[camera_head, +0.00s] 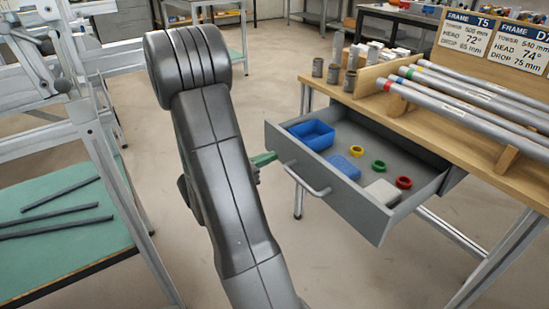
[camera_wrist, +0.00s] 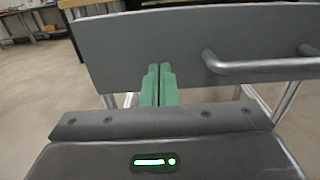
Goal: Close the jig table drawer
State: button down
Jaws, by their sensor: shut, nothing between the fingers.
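The jig table drawer (camera_head: 335,192) is grey and stands pulled out from under the wooden jig table (camera_head: 428,110) in the head view. Its front panel also fills the upper part of the wrist view (camera_wrist: 140,50). A curved metal handle (camera_head: 306,181) is on that panel, and it shows at the right in the wrist view (camera_wrist: 262,66). My gripper (camera_wrist: 158,78) has green fingers, shut and empty. The fingertips point at the drawer front, left of the handle. I cannot tell whether they touch the panel. In the head view my arm hides part of the gripper.
The drawer holds a blue tray (camera_head: 311,135), a blue block (camera_head: 343,167), coloured rings and a pale block (camera_head: 381,192). Tubes (camera_head: 470,100) lie on the table top. A green-topped bench (camera_head: 60,225) stands at the left. Bare floor lies between.

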aim_at(341, 137)
jog(key=shift+x, duration=1.15)
jog(key=b+x, duration=0.1)
jog(key=x, duration=2.5)
jog(key=shift+d+f, duration=0.1)
jog(key=shift+d, duration=0.1)
jog(key=shift+w+r, duration=0.15)
jog(key=shift+r, duration=0.1)
